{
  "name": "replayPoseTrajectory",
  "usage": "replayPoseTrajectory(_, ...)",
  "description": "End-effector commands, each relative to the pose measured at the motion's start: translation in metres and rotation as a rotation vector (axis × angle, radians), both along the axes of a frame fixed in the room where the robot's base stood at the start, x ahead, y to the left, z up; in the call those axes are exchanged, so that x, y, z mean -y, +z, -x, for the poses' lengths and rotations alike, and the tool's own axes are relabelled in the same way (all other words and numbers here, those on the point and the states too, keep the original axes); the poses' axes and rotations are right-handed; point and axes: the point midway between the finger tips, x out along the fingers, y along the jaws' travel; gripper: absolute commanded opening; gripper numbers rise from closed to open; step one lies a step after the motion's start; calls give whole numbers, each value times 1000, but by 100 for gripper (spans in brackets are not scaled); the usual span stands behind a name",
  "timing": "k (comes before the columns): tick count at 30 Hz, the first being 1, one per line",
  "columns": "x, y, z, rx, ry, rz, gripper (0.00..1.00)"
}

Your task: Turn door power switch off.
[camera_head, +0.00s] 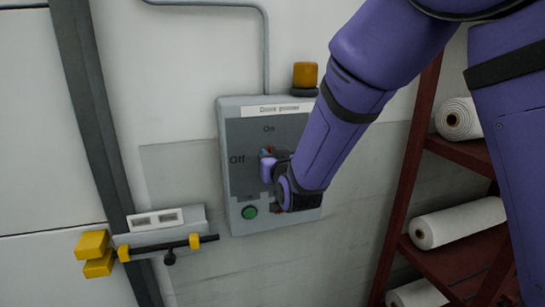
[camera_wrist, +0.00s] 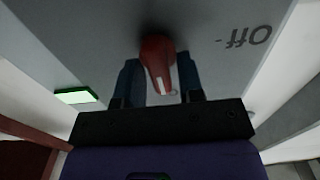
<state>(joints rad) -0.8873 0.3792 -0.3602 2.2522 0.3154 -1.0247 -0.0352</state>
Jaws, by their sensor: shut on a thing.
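The door power box (camera_head: 235,125) is a grey panel on the wall with a "Door power" label and "On" and "Off" marks. The switch is a red knob with a white stripe, seen in the wrist view (camera_wrist: 157,62). My gripper (camera_head: 268,167) is at the middle of the panel. In the wrist view, my gripper (camera_wrist: 160,85) has its two dark fingers on either side of the red knob and is shut on it. The stripe points down in the wrist view, away from the "Off" mark at upper right. In the head view my gripper mostly hides the knob.
An orange lamp (camera_head: 305,77) sits on top of the box. A green button (camera_head: 249,212) is at its lower left. A door latch with yellow ends (camera_head: 160,235) is at lower left. A dark red shelf (camera_head: 450,150) with white rolls (camera_head: 458,118) stands at right.

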Motion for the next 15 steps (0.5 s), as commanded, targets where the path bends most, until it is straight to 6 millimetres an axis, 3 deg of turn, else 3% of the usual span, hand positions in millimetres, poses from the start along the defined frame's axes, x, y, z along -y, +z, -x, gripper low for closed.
replayPoseTrajectory(8,-1,0,0,20,0,71,12)
replayPoseTrajectory(15,-2,0,1,69,-1,238,12)
